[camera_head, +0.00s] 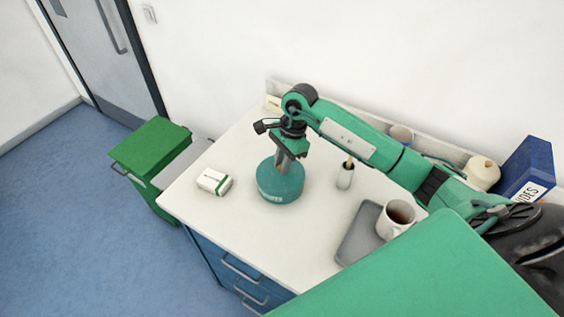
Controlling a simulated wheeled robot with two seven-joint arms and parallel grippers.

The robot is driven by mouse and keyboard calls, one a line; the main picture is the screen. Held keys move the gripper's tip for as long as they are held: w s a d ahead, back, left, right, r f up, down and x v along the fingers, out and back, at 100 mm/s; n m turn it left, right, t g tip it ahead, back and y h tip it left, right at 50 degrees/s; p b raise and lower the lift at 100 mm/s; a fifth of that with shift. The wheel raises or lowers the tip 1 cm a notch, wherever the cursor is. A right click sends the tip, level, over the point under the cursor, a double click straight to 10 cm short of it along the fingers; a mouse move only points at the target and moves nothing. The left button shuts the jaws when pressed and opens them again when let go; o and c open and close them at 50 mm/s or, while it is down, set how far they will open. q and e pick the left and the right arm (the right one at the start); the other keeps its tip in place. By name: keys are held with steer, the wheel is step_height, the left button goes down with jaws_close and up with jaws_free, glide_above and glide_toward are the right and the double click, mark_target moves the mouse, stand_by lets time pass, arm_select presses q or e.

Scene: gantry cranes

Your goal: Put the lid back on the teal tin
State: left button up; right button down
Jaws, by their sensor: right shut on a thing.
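The round teal tin (280,185) stands upright on the white desk, with lettering low on its side. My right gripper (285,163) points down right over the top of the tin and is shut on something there. The thing held looks like the tin's lid, but the gripper hides most of it. I cannot tell whether the lid touches the tin or sits just above it. My left gripper is not in view.
The white desk (235,225) holds a small white-green box (214,182), a pen cup (346,175), a grey tray (360,236) and a mug of dark drink (396,219). A blue box (527,166) stands far right. A green bin (152,150) stands left of the desk.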

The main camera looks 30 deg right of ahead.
steer(key=b, duration=0.2)
steer(key=shift+f+b, duration=0.2)
steer(key=shift+b, duration=0.15)
stand_by(2.3)
stand_by(0.3)
steer(key=c, duration=0.7)
jaws_free()
steer(key=shift+c, duration=0.2)
steer(key=shift+r, duration=0.1)
steer(key=shift+r+p, duration=1.2)
steer(key=shift+r, duration=2.2)
jaws_close()
